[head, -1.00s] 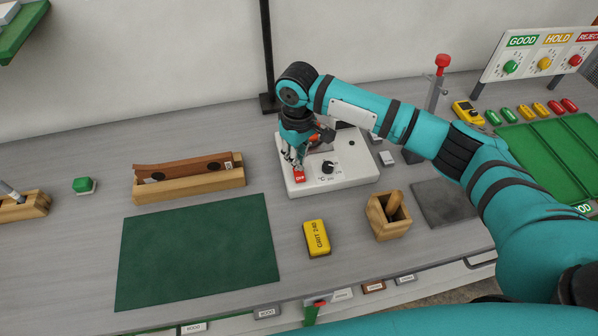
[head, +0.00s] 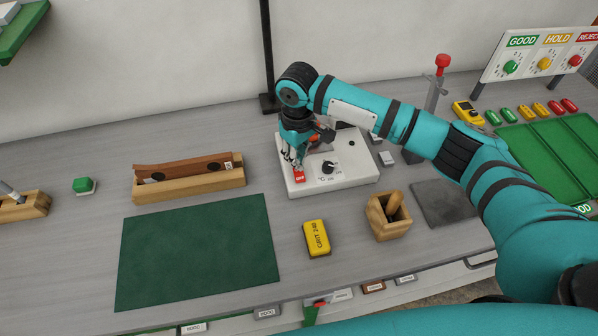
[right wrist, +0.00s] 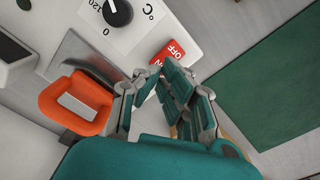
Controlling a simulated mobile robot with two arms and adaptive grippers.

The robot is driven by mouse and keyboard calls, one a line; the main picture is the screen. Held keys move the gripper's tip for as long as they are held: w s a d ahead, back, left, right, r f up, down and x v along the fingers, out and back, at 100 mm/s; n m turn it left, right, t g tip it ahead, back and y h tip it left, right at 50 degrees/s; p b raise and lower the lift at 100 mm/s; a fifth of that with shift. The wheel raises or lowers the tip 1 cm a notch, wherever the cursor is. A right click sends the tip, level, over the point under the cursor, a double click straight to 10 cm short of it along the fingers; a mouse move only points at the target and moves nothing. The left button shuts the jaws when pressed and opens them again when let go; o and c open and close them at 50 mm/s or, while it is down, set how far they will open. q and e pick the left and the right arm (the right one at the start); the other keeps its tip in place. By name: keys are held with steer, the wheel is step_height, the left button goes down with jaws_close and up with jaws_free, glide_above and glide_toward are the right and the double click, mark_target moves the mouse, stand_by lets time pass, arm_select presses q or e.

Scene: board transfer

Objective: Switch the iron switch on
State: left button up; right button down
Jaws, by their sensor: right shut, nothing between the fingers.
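The iron station is a white box (head: 350,178) with a black dial marked in °C on its top. Its red switch (head: 299,177) sits at the front left corner. In the right wrist view the switch (right wrist: 170,52) shows the word OFF at its far end, and my fingers partly cover the other lettering. My right gripper (head: 296,163) is shut and empty, pointing down at the switch. In the right wrist view its fingertips (right wrist: 160,70) are at the switch's near end; I cannot tell whether they touch. My left gripper is in neither view.
An orange part (right wrist: 75,104) lies beside the gripper on the station. A yellow block (head: 317,238), a wooden holder (head: 388,216) and a green mat (head: 197,252) lie in front. A wooden cradle (head: 190,184) stands left. A post with a red knob (head: 441,62) stands behind right.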

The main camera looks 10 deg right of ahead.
steer(key=shift+s+f+b, duration=0.1)
steer(key=shift+f+b, duration=0.2)
steer(key=shift+f, duration=1)
stand_by(0.4)
steer(key=shift+r+p, duration=0.95)
steer(key=shift+p, duration=0.25)
step_height(320, 180, up, 5)
steer(key=p, duration=0.6)
steer(key=shift+r, duration=0.15)
